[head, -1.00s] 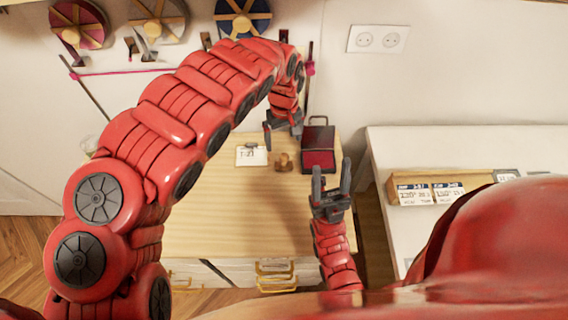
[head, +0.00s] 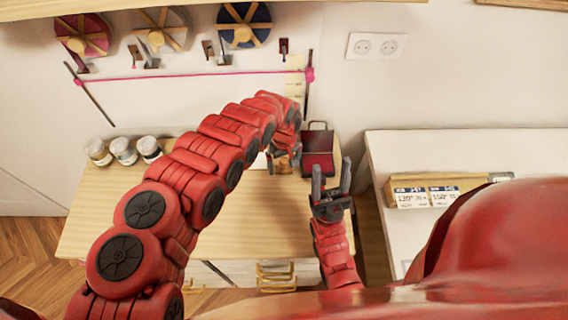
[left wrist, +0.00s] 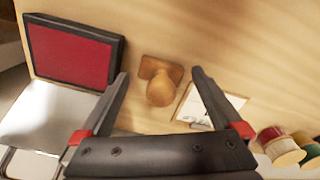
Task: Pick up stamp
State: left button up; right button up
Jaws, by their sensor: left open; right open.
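The wooden stamp (left wrist: 161,86), with a square base and round knob, rests on the table (left wrist: 225,60). In the left wrist view it lies between the lines of my left gripper's (left wrist: 160,90) two open fingers, slightly beyond the tips, not gripped. In the head view my left gripper (head: 283,162) is low over the table beside the red-and-black box, and the stamp is hidden behind it. My right gripper (head: 331,180) is open and empty, its fingers pointing up, at the table's right side.
The red-and-black box (head: 318,165) stands right of my left gripper. A white card (left wrist: 203,106) lies beside the stamp. Several jars (head: 123,151) stand at the table's back left. A white counter (head: 385,155) is on the right. The table's front is bare.

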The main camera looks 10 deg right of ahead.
pick_arm(q)
jog(key=shift+f, duration=0.6)
jog(key=c, duration=1.2)
jog(key=shift+r, duration=0.2)
